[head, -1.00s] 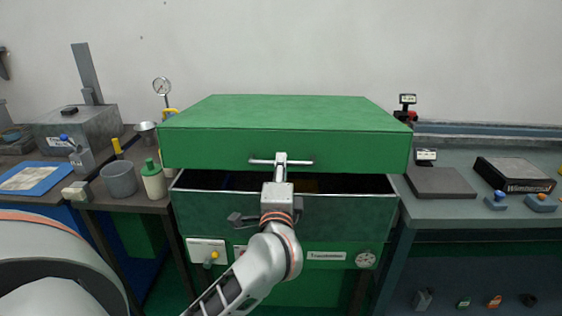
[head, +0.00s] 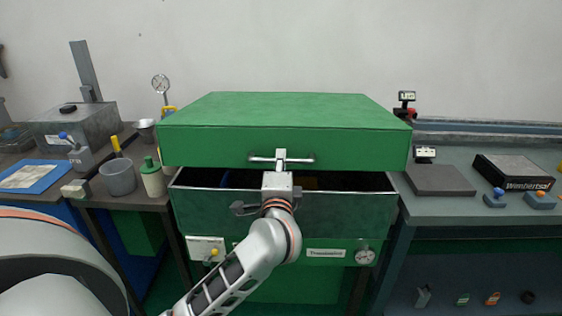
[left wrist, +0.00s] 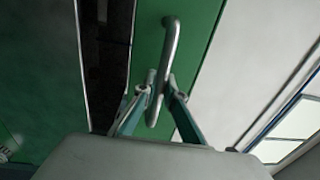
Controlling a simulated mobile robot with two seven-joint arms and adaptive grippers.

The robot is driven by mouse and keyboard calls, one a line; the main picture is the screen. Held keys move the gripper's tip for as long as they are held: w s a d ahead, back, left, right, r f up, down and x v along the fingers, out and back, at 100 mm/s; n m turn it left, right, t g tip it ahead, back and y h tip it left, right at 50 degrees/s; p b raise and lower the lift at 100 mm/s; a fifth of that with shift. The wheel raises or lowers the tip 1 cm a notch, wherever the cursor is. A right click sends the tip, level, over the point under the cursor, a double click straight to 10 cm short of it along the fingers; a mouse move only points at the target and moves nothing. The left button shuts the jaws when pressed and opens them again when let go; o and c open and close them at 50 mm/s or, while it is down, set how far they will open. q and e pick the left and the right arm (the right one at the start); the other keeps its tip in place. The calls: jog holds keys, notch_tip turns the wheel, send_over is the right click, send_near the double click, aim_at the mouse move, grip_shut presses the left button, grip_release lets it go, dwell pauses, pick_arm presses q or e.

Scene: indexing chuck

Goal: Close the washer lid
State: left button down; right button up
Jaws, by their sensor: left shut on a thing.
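The washer is a green box on a bench-height stand. Its green lid (head: 285,125) is raised a little above the lower body (head: 340,215), with a dark gap between them along the front. A metal bar handle (head: 300,160) is on the lid's front face. My left gripper (head: 281,160) is shut on the handle near its middle. In the left wrist view the two fingers (left wrist: 158,95) close around the handle bar (left wrist: 171,45), against the green lid front (left wrist: 195,55). The inside of the washer is mostly hidden in shadow. My right gripper is not in view.
A left bench holds a grey cup (head: 118,177), a bottle with a green cap (head: 153,178) and a blue tray (head: 30,175). A right bench holds a dark plate (head: 440,180) and a black box (head: 515,173). A gauge (head: 365,253) sits on the washer's lower front.

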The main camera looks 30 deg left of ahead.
pick_arm(q)
notch_tip(320, 180, down, 9)
jog(key=b, duration=0.7)
jog(key=shift+s+d, duration=0.45)
jog(key=c, duration=2.4)
grip_release()
jog(key=shift+c, duration=0.2)
jog(key=o, duration=0.3)
jog(key=shift+o, duration=0.2)
jog(key=shift+a+r, duration=0.1)
jog(key=shift+r, duration=0.05)
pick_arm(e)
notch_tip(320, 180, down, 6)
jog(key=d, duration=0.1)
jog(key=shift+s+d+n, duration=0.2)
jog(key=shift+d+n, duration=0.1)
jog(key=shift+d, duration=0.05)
pick_arm(q)
jog(key=shift+r, duration=0.2)
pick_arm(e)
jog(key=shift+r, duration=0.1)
